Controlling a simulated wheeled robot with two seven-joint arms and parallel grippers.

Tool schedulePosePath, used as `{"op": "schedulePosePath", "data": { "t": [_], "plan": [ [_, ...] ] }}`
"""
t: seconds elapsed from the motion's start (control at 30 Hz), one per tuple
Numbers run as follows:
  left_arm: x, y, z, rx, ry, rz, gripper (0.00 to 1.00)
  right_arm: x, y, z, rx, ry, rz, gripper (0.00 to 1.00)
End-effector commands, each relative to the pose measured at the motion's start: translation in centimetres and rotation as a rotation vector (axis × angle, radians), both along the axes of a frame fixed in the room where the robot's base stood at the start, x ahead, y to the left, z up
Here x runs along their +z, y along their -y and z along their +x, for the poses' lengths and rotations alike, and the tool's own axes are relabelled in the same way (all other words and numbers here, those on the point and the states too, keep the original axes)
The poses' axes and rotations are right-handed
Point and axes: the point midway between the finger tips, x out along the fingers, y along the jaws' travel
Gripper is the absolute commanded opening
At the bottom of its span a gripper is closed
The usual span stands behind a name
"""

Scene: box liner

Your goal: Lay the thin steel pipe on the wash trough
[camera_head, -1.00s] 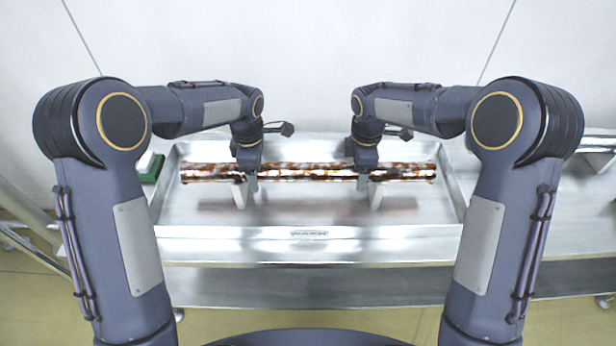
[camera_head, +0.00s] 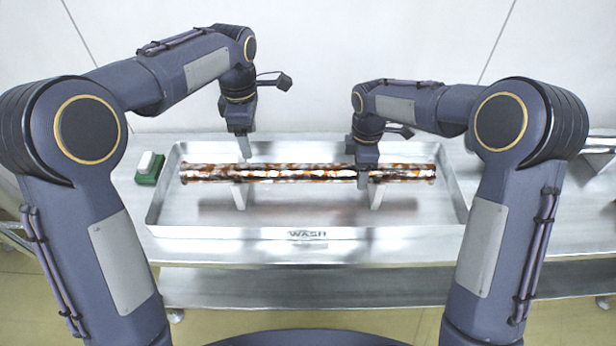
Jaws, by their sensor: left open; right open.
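The steel pipe (camera_head: 300,173), shiny with brown, rust-like patches, lies level across two supports (camera_head: 238,194) inside the wash trough (camera_head: 200,232). The trough is a shallow metal tray with "WASH" on its front wall. My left gripper (camera_head: 243,155) is open and empty, raised above and behind the left part of the pipe, apart from it. My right gripper (camera_head: 364,182) is open at the right part of the pipe, with its fingers down around or beside it; I cannot tell whether it touches. The right support is partly hidden.
A green and white brush or sponge (camera_head: 149,168) lies on the metal table left of the trough. Metal parts (camera_head: 598,150) stand at the far right. A lower shelf (camera_head: 300,287) runs beneath. A pale wall is close behind.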

Motion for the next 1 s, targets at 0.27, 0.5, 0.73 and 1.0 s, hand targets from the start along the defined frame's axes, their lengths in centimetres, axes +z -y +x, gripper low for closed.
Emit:
{"op": "schedulePosePath", "data": {
  "t": [0.27,0.5,0.73,1.0],
  "plan": [
    [0.0,0.0,0.0,0.0,0.0,0.0,0.67,5.8,0.0,0.1,0.0,0.006,0.003,0.67],
    [-0.1,0.0,0.0,0.0,0.0,0.0,0.67,9.8,-0.1,0.1,0.0,0.004,0.002,0.67],
    [-0.1,0.0,0.0,0.0,0.0,0.0,0.67,11.1,0.0,0.0,0.0,0.001,0.001,0.67],
    [-0.1,0.0,0.0,0.0,0.0,0.0,0.67,11.1,0.0,0.0,0.0,0.001,0.001,0.67]
  ]
}}
